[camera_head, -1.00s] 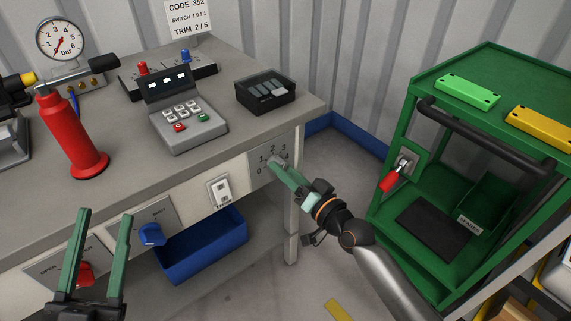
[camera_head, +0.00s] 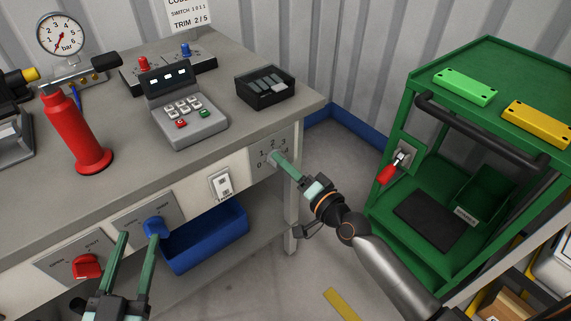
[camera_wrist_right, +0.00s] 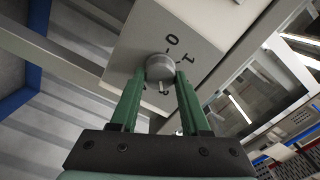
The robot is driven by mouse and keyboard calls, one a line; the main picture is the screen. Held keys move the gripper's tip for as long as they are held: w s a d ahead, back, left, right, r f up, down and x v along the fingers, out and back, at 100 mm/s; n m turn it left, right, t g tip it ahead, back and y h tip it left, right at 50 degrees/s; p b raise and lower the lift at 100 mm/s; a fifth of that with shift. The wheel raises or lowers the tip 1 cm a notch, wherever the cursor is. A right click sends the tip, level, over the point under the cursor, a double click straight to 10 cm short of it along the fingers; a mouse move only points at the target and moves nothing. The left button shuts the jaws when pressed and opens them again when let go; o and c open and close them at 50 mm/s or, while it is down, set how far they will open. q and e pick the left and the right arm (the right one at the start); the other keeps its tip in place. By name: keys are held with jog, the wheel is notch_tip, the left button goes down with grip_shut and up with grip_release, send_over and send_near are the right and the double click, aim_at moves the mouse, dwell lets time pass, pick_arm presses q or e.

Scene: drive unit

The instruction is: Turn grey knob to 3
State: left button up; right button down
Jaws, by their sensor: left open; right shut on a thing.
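The grey knob (camera_wrist_right: 160,66) sits on a light panel with printed numbers (camera_head: 284,143) at the right end of the bench front. My right gripper (camera_head: 276,156) is shut on the knob, with one finger on each side of it in the right wrist view (camera_wrist_right: 160,78). In the head view the fingers mostly hide the knob. I cannot tell which number it points to. My left gripper (camera_head: 138,238) is open and empty in front of the bench. Its right fingertip overlaps the lower edge of the blue knob (camera_head: 157,227); contact cannot be told.
A red knob (camera_head: 87,266) is left of the blue one. A white switch (camera_head: 221,185) lies between the blue knob and the grey knob's panel. A blue bin (camera_head: 207,242) is below the bench. A green cart (camera_head: 412,103) with a red-handled lever (camera_head: 387,174) stands at right.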

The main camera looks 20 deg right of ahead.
jog(key=shift+c, duration=1.9)
grip_release()
jog(key=shift+s, duration=0.1)
pick_arm(q)
notch_tip(320, 180, down, 4)
jog(key=shift+s+r+n+g+y+p, duration=0.15)
jog(key=shift+n+g+y+p, duration=0.2)
jog(key=shift+g, duration=0.35)
pick_arm(e)
jog(key=v, duration=1.2)
jog(key=shift+s, duration=0.15)
pick_arm(q)
jog(key=shift+r, duration=0.2)
pick_arm(e)
jog(key=shift+d, duration=0.1)
